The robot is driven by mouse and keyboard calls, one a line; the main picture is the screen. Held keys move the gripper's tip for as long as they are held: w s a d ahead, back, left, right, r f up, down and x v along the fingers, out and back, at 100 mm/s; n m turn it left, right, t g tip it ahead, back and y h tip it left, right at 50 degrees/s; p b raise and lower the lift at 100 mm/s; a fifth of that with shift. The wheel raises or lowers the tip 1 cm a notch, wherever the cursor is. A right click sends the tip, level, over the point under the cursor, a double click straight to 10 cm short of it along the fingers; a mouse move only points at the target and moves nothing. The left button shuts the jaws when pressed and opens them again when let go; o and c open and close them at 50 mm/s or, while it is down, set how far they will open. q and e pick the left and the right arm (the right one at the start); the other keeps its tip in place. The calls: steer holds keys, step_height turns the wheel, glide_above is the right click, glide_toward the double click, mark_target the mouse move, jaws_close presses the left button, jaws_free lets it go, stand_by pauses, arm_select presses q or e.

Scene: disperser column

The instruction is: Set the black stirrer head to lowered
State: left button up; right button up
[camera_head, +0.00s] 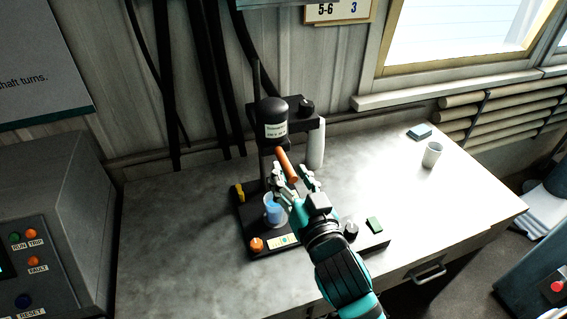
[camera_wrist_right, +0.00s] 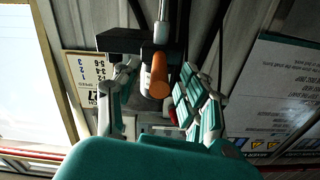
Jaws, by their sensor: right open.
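The black stirrer head (camera_head: 273,112) is a rounded motor with a pale label, held on a dark upright column at the back of a black base plate (camera_head: 247,216). It sits well above a clear cup of blue liquid (camera_head: 273,210). An orange handle (camera_head: 286,164) sticks out below the head toward me. My right gripper (camera_head: 295,177) is open, its fingers on either side of the handle. In the right wrist view the handle (camera_wrist_right: 159,75) stands between the spread fingers, with gaps visible. My left gripper is not in view.
The base carries an orange knob (camera_head: 256,244), a dark knob (camera_head: 351,230) and a yellow part (camera_head: 240,192). A green block (camera_head: 375,225) lies near its right end. A white cup (camera_head: 432,154) stands farther right on the bench. A grey control box (camera_head: 45,190) is at left.

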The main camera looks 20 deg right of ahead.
mark_target(284, 162)
steer(key=w, duration=0.5)
steer(key=shift+s, duration=0.1)
jaws_close()
steer(key=shift+f, duration=0.1)
